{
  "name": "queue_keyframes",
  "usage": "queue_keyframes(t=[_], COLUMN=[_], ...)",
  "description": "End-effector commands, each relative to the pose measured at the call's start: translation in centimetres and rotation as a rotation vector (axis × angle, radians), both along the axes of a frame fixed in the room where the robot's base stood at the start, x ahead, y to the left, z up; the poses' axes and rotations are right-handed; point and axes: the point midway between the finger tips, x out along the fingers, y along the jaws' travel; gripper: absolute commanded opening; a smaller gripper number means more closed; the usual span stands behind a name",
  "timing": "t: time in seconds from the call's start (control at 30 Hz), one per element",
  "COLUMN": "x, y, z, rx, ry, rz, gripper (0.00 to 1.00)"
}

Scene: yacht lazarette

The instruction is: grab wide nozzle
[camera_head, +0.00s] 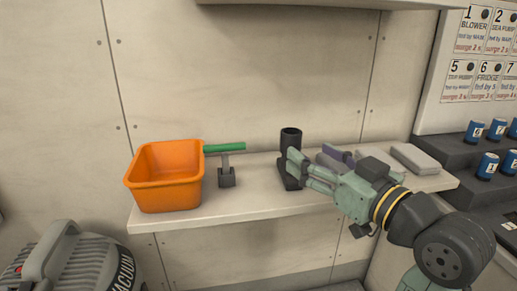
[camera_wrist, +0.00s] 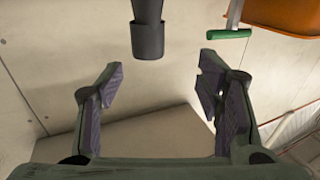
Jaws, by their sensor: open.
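A black upright tube with an open, wider top, which looks like the wide nozzle (camera_head: 291,138), stands on the shelf in the head view. Its dark lower part shows behind my gripper's fingers, and its middle is partly hidden by them. In the wrist view the nozzle (camera_wrist: 147,40) appears upside down at the top centre, beyond the fingertips and a little left of the midline between them. My gripper (camera_head: 297,168) is in front of the nozzle and points left along the shelf. In the wrist view my gripper (camera_wrist: 161,85) is open, with nothing between its fingers.
The shelf (camera_head: 260,201) also holds an orange bin (camera_head: 165,178) at the left and a green-handled tool (camera_head: 225,150) on a dark stand. Grey flat blocks (camera_head: 414,158) and a purple-grey piece (camera_head: 336,153) lie right. A vacuum (camera_head: 70,265) stands below left. An upper shelf hangs overhead.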

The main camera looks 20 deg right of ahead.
Motion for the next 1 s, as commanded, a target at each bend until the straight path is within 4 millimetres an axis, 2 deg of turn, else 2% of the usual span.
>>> queue_keyframes(t=[0.07,0.17,0.4,0.67,0.9,1.0], x=[-1.5,-1.6,2.2,4.3,7.9,8.6], y=[-1.1,-1.4,-1.1,-1.1,-1.1,-1.1], z=[-0.2,-0.4,-0.3,-0.3,-0.4,-0.5], rx=[-0.001,-0.001,0.001,0.000,0.001,0.000], ry=[0.020,0.032,0.033,0.031,0.032,0.031], rz=[-0.023,-0.027,-0.026,-0.027,-0.026,-0.028], gripper=[0.60,0.60,0.60,0.60,0.60,0.60])
